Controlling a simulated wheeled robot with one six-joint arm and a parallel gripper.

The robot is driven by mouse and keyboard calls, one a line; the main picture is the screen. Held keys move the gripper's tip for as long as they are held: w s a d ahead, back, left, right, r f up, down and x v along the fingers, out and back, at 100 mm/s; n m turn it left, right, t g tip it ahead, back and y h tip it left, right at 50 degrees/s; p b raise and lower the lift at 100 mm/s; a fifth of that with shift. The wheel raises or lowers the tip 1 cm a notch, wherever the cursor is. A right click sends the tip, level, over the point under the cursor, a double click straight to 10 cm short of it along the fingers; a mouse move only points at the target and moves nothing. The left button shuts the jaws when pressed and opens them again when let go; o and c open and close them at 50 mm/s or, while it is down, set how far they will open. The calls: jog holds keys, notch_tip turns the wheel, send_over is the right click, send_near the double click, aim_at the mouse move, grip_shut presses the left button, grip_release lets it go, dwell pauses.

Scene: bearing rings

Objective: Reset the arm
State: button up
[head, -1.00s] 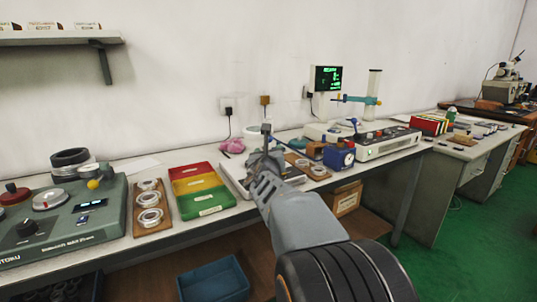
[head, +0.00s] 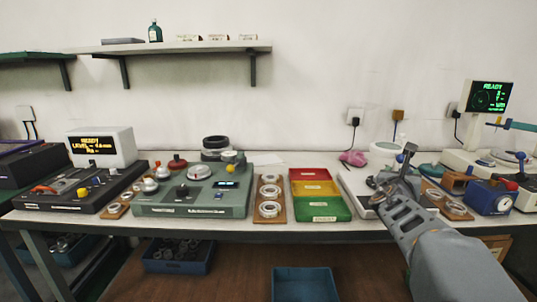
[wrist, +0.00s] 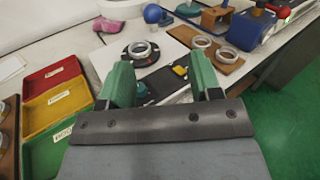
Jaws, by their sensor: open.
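My gripper (head: 398,178) is on the right of the head view, reaching over the bench near a pale flat plate. In the wrist view my gripper (wrist: 163,80) shows two green fingers spread apart with nothing held between them. Beyond the fingers, a metal bearing ring (wrist: 139,49) sits on a black round part on the pale plate (wrist: 108,58). My arm hides part of that plate in the head view.
Red (head: 310,174), yellow (head: 316,188) and green (head: 325,208) trays stand left of my gripper. A wooden board of rings (head: 270,208) lies beside them; another board (wrist: 228,67) is right of the plate. A blue device (head: 490,198) stands at the right.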

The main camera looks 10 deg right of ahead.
jog(key=s+a+r+m+g+y+p, duration=0.2)
jog(key=s+a+r+m+g+p, duration=0.45)
jog(key=m+p, duration=0.7)
jog(key=s+a+f+m+g+y+p, duration=0.1)
jog(key=s+a+m+y+p, duration=0.4)
jog(key=a, duration=0.4)
jog(key=s+a+f+m+g+y+p, duration=0.1)
jog(key=s+a+m+g+y+p, duration=0.1)
jog(key=s+a+m+y+p, duration=0.3)
jog(key=s+a+m, duration=0.3)
jog(key=a+m, duration=0.2)
jog(key=shift+s+a+f+p, duration=0.2)
jog(key=shift+s+f+p, duration=0.1)
jog(key=shift+f, duration=0.1)
